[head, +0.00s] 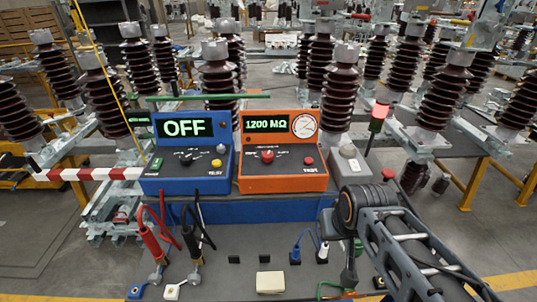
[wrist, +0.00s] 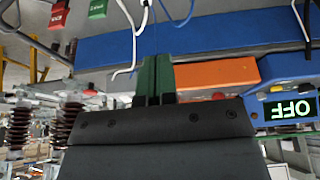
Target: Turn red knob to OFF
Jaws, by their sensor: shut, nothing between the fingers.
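The red knob (head: 267,156) is on the sloped front panel of the orange tester box (head: 283,182), whose display (head: 268,124) reads 1200 MΩ. The knob's pointer and its labels are too small to read. The orange box also shows in the wrist view (wrist: 215,74), upside down, with its knob not clearly visible. My gripper (wrist: 153,62) shows two green fingers, shut and empty, apart from the box. In the head view, my arm comes in from the lower right and its bent joint is right of the orange box.
A blue box (head: 187,182) with an OFF display stands left of the orange one. A red button (head: 309,161) is right of the knob. A grey box (head: 350,165) and a lit red lamp (head: 379,117) stand further right. Cables and probes hang in front of the blue ledge (head: 255,209).

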